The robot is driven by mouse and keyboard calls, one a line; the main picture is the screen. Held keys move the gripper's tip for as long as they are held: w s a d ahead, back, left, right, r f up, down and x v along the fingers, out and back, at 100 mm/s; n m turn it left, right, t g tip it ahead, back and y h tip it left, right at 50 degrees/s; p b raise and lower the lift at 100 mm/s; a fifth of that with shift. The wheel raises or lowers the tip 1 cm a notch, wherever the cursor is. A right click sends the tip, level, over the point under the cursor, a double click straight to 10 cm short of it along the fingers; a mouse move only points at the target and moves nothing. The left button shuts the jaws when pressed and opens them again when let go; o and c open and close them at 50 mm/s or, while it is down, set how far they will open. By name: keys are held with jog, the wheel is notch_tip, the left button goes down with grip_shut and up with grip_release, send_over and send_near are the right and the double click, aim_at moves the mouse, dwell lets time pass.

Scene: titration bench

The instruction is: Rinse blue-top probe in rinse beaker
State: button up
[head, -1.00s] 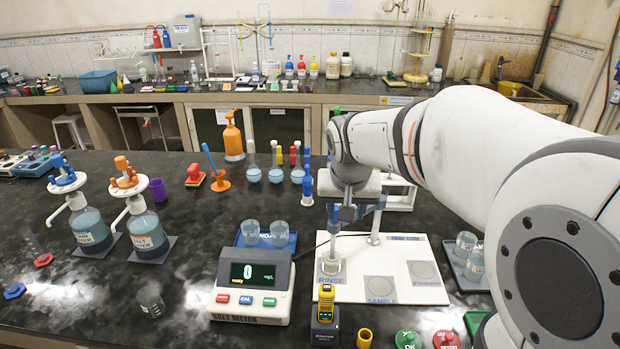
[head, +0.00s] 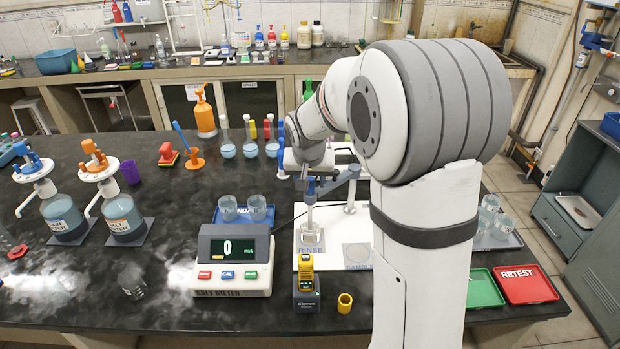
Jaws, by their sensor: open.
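The blue-top probe (head: 311,190) stands upright, its lower end at the small clear rinse beaker (head: 310,234) on the RINSE square of the white board (head: 334,216). Whether its tip is inside the beaker is hard to tell. My gripper (head: 309,178) is open at the probe's top, small and partly hidden by my wrist. I cannot tell whether its fingers are around the probe or just above it. A probe stand (head: 350,196) is just right of the probe. The SAMPLE square (head: 357,255) is partly covered by my arm.
The salt meter (head: 233,258) reads 0, left of the board. Two beakers sit on a blue tray (head: 243,221) behind it. A yellow handheld device (head: 305,277) and a yellow cup (head: 345,303) stand in front. Green (head: 485,289) and red RETEST (head: 525,284) trays are at right.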

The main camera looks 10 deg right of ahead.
jog(key=shift+f, duration=0.1)
grip_shut()
dwell(0.4)
